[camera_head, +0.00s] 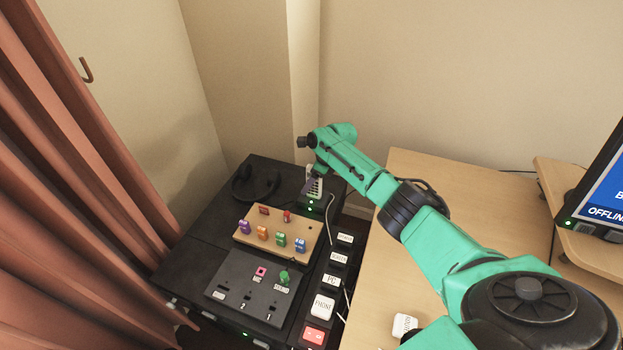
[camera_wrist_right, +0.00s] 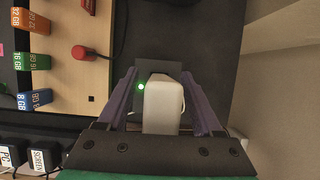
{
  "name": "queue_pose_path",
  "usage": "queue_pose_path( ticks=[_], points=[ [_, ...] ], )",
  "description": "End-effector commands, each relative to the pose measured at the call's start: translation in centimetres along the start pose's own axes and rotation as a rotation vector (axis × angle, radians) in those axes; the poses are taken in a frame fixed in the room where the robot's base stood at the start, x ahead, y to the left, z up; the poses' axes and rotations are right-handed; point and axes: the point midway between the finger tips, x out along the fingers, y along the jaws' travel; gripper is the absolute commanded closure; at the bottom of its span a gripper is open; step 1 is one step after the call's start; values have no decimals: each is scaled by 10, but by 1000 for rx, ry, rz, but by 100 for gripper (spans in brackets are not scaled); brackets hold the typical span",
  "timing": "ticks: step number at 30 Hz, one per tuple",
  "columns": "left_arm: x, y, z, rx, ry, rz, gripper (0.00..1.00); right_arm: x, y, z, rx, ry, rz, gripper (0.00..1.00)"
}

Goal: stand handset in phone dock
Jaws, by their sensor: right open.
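The white handset (camera_head: 316,186) appears upright in the dark phone dock (camera_head: 313,208) at the back right of the black desk unit. A green light glows on the dock. In the right wrist view the handset (camera_wrist_right: 162,106) shows end-on over the dock (camera_wrist_right: 150,72), whose green light is lit. My right gripper (camera_wrist_right: 160,74) is open, with one purple finger on each side of the handset and visible gaps between. In the head view the gripper (camera_head: 311,181) partly covers the handset. The handset's seating in the dock is hidden. My left gripper is out of view.
A wooden board (camera_head: 272,252) with coloured USB sticks lies in front of the dock. A dark panel (camera_head: 227,298) is nearer. A black headset (camera_head: 257,184) lies left of the dock. A labelled power strip (camera_head: 333,282) runs beside the wooden desk (camera_head: 400,255). Walls stand behind.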

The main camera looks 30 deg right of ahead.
Motion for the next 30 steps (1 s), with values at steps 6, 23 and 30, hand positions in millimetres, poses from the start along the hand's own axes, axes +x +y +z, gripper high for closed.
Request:
queue_pose_path(
  ticks=[6, 23, 30],
  points=[
    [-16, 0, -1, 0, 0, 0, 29, -28, -1, 2, -1, -1, -2, 33],
    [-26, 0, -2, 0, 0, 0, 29, -142, 0, 0, 0, 0, -1, 33],
    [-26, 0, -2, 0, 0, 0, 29, -146, 0, 0, -1, 0, -1, 33]
  ],
)
